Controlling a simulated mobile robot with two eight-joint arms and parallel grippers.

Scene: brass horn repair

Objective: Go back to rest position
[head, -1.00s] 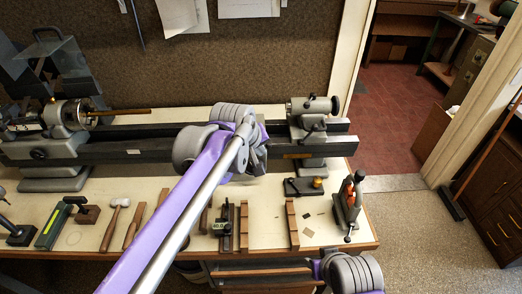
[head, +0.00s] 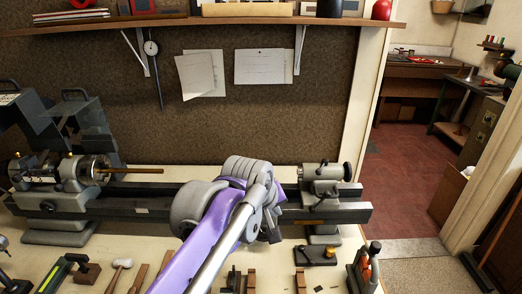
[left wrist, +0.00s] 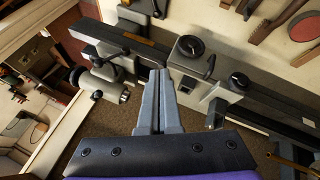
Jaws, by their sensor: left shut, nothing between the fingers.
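My left arm reaches in from the bottom of the head view, purple and grey. My left gripper (head: 271,222) shows only partly there, dark and mostly behind the wrist, in front of the lathe bed (head: 283,201). In the left wrist view the two grey fingers of the left gripper (left wrist: 160,74) are together, with nothing between them. They point toward the lathe bed, near the tailstock. Whether they touch anything cannot be told. My right gripper is in neither view.
The lathe's tailstock (head: 324,183) stands right of my left wrist; a brass rod (head: 132,171) sticks out of the chuck at left. Hammers and small tools lie along the bench front. A wooden shelf (head: 230,22) crosses the top. Open floor (head: 399,190) lies through the doorway.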

